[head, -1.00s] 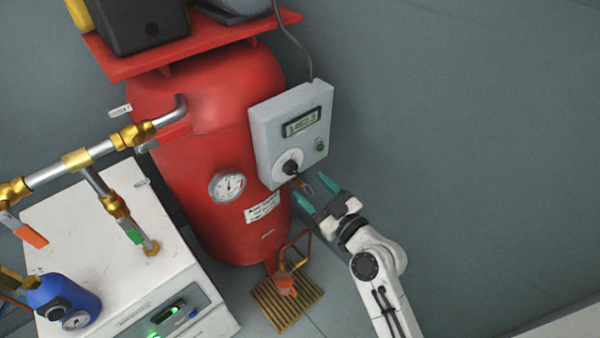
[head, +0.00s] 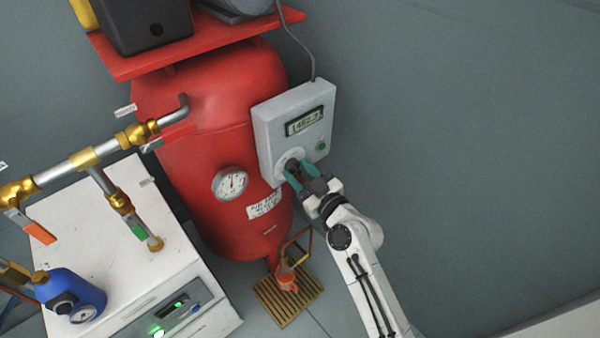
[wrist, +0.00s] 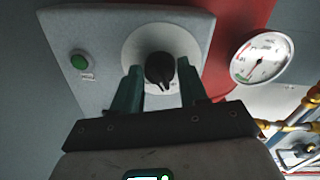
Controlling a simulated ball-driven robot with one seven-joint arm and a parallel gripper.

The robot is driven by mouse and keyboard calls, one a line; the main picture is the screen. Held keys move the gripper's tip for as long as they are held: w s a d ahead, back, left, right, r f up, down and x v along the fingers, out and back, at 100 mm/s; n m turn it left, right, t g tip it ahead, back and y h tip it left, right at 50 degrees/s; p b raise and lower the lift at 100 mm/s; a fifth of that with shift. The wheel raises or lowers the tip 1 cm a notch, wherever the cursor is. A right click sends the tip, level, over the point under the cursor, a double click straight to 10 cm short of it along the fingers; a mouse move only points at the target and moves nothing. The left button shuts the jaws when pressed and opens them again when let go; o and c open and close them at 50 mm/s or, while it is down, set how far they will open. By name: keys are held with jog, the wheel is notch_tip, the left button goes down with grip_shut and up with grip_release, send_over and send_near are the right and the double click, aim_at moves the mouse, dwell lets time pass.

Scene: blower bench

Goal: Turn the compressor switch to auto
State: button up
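The compressor switch is a black rotary knob (wrist: 160,68) on a round pale dial plate (wrist: 185,42), low on the grey control box (head: 264,128). In the wrist view the knob stands between the two teal fingers of my gripper (wrist: 157,85), with a gap showing on either side. My gripper (head: 298,172) is open at the front of the knob in the head view, where the fingers partly hide it. The dial's markings are too small or hidden to read. The box's display (head: 304,121) shows digits.
A green button (wrist: 79,62) sits beside the dial. The red tank (head: 215,90) with a pressure gauge (head: 231,183) stands left of the box. Brass pipes (head: 85,158) and a white cabinet (head: 100,215) are further left. Right of the box is clear wall.

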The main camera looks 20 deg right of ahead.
jog(key=c, duration=0.6)
jog(key=shift+m, duration=0.3)
jog(key=m+p, duration=0.1)
jog(key=m, duration=0.4)
jog(key=shift+r, duration=0.1)
jog(key=m+p, duration=0.1)
jog(key=m, duration=0.4)
jog(key=shift+m+g, duration=0.3)
jog(key=shift+m, duration=0.1)
jog(key=o, duration=1)
